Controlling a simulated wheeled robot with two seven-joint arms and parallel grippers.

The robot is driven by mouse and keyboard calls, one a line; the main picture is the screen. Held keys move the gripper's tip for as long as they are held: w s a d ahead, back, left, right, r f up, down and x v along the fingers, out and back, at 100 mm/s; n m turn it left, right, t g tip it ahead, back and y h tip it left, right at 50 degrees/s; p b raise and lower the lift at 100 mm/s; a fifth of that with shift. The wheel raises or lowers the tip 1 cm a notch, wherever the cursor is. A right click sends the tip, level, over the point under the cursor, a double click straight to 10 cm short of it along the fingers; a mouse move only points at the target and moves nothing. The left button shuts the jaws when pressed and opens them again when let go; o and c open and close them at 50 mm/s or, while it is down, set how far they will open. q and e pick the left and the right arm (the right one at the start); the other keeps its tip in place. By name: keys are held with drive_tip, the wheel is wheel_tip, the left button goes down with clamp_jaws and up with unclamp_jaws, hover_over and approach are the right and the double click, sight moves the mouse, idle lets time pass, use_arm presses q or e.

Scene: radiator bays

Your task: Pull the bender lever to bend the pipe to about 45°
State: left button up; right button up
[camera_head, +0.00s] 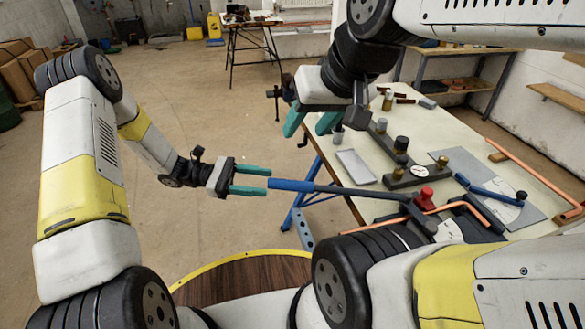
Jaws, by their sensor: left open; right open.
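The bender lever (350,191) is a dark bar with a blue grip (291,185) that sticks out leftward past the table edge. My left gripper (268,181) is open, its teal fingers pointing right, with their tips at or close to the end of the blue grip; I cannot tell whether they touch it. The bender (425,213) with a red knob (426,194) sits at the table's near side. A copper pipe (463,208) runs through it and shows a bend at its right part. My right gripper (309,123) is open and empty, above the table's left edge.
The pale workbench (460,129) also holds a grey tray (355,166), a dark fixture with knobs (398,170), a second blue-handled tool (490,190) and a long copper pipe (535,172). A round wooden top (240,280) is below. Open floor lies left of the bench.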

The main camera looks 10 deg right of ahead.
sight(308, 187)
use_arm(q)
drive_tip(key=x, duration=0.8)
clamp_jaws()
idle(1.4)
